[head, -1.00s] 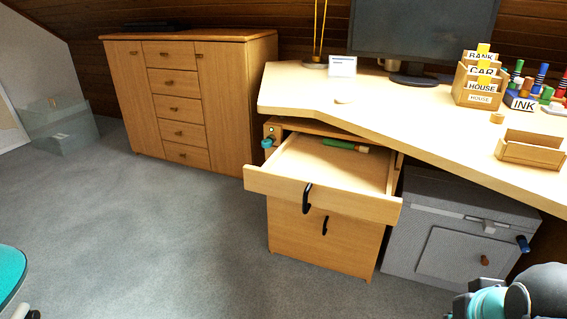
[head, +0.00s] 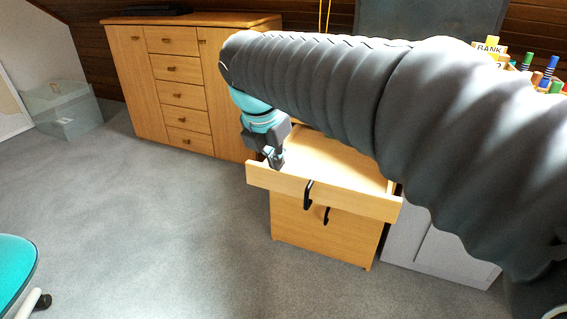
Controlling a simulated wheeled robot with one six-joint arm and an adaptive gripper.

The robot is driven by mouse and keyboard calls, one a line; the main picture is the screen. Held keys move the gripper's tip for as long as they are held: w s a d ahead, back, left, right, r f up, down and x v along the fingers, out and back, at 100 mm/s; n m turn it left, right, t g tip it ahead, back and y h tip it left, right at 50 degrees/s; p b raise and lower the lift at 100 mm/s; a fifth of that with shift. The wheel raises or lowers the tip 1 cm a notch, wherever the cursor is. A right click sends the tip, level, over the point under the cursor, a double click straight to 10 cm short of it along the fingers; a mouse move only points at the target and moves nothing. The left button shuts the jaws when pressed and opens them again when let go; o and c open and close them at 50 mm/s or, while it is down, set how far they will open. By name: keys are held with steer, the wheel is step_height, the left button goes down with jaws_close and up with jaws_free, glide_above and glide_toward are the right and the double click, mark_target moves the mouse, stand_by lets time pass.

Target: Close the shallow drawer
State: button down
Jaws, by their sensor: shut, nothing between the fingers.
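The shallow drawer (head: 350,198) is the top drawer of a wooden pedestal under the desk and stands pulled out. Its front panel carries a black handle (head: 308,195). My gripper (head: 275,162) is shut and empty, pointing down at the left end of the drawer, close to the top of its front panel. I cannot tell whether it touches the panel. My arm crosses the picture and hides most of the desk top and part of the drawer's inside.
A deeper drawer (head: 318,238) below is shut and has a black handle. A grey cabinet (head: 440,252) stands to the right. A wooden chest (head: 180,95) stands at the back left. A teal chair (head: 15,268) is at the lower left. The carpet (head: 150,230) between is clear.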

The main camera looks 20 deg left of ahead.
mark_target(276, 172)
steer(key=w+a+f, duration=0.1)
steer(key=w+f, duration=0.1)
steer(key=f, duration=0.1)
steer(key=w+f+n+b, duration=0.1)
steer(key=f, duration=0.2)
steer(key=w+a+f+n, duration=0.1)
steer(key=w+f, duration=0.1)
steer(key=f, duration=0.1)
steer(key=shift+w+a+f, duration=0.15)
steer(key=shift+w+a, duration=0.2)
steer(key=shift+w, duration=0.75)
